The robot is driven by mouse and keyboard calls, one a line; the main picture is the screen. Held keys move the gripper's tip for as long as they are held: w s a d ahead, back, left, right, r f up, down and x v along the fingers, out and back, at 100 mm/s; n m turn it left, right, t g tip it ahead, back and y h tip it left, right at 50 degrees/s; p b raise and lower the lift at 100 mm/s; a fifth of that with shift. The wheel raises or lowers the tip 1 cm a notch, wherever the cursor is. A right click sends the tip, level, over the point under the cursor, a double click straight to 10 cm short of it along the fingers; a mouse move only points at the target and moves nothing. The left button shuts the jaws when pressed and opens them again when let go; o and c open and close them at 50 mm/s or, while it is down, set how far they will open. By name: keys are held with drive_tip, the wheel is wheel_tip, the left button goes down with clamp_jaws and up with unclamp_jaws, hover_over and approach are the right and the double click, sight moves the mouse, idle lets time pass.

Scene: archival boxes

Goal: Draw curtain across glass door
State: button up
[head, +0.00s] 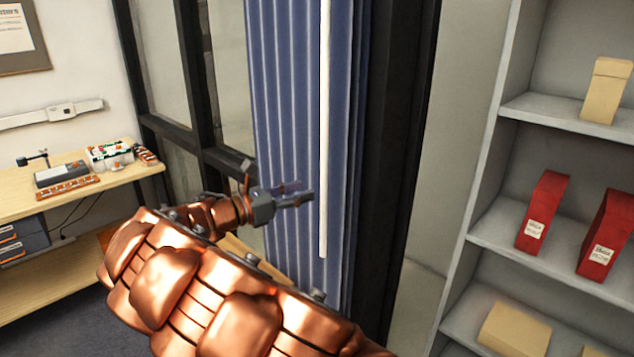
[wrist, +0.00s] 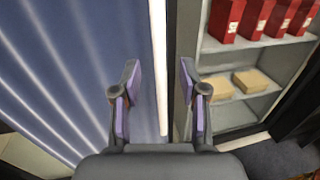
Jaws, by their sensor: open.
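The blue curtain (head: 290,120) hangs gathered in folds at the right side of the dark-framed glass door (head: 170,75). A white rod (head: 324,130) hangs vertically along the curtain's front. My gripper (head: 305,192) is open in front of the curtain, left of the rod's lower part. In the wrist view the curtain (wrist: 70,75) fills the left, and the rod (wrist: 159,70) runs down between the two open fingers (wrist: 158,85). The fingers do not touch the rod there. How far the rod is from the fingers in depth I cannot tell.
A grey shelf unit (head: 485,190) with red boxes (head: 543,212) and tan boxes (head: 606,90) stands to the right. A wooden workbench (head: 90,185) with tools is at the left. Dark door framing (head: 400,150) stands just right of the curtain.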

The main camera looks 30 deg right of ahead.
drive_tip(key=d+p, duration=0.1)
drive_tip(key=d, duration=0.6)
drive_tip(key=shift+w+d+p, duration=0.15)
drive_tip(key=shift+w+p, duration=0.05)
drive_tip(key=shift+p, duration=0.15)
clamp_jaws()
idle(0.4)
